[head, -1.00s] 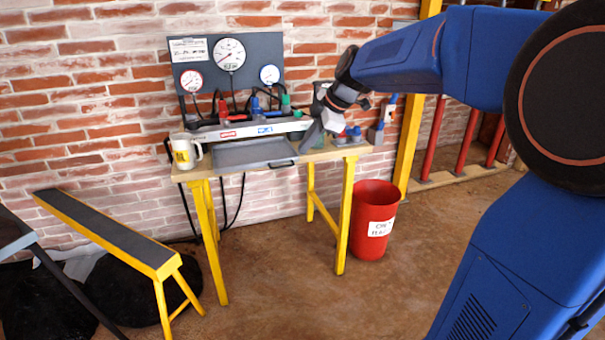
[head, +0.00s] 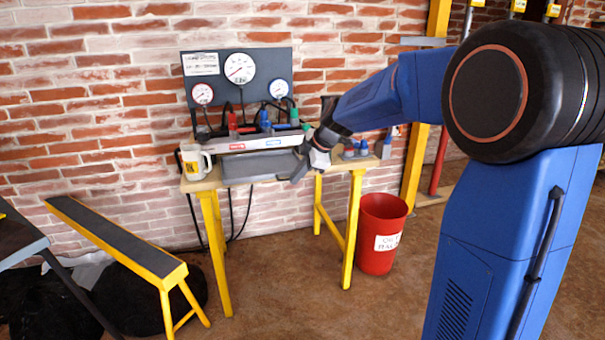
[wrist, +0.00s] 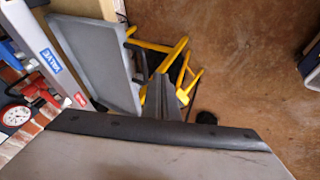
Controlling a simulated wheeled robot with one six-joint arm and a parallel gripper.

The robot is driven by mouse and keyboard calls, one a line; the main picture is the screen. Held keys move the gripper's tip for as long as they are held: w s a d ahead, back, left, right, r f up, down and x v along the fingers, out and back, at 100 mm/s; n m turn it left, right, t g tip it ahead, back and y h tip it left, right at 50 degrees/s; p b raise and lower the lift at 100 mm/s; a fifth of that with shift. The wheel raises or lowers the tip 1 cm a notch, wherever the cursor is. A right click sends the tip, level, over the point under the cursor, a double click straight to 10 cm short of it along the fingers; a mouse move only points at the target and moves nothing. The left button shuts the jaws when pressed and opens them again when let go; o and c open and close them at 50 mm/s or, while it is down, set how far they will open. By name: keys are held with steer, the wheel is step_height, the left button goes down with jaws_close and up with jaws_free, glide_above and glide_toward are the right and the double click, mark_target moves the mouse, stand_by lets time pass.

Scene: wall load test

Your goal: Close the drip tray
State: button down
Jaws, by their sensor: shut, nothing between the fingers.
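The drip tray (head: 255,168) is a shallow grey tray sticking out toward me from under the silver valve manifold (head: 250,143) on the bench. In the wrist view the tray (wrist: 98,62) lies to the left, beside the manifold with its blue label (wrist: 50,60). My gripper (head: 298,174) is shut and empty, pointing down by the tray's front right corner. In the wrist view the fingers (wrist: 170,82) are just right of the tray's front edge. I cannot tell whether they touch it. The tray's right end is partly hidden by the gripper in the head view.
A white and yellow mug (head: 194,162) stands left of the tray on the yellow-legged bench (head: 205,184). Small blue-topped items (head: 358,150) stand to the right. A red bin (head: 380,235) is below right. A yellow trestle (head: 115,240) stands front left. Open floor lies in front.

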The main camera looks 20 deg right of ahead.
steer(key=shift+w+f, duration=0.15)
steer(key=shift+w, duration=0.8)
glide_toward(279, 164)
steer(key=x, duration=0.5)
steer(key=shift+w+f, duration=0.15)
steer(key=shift+w, duration=0.05)
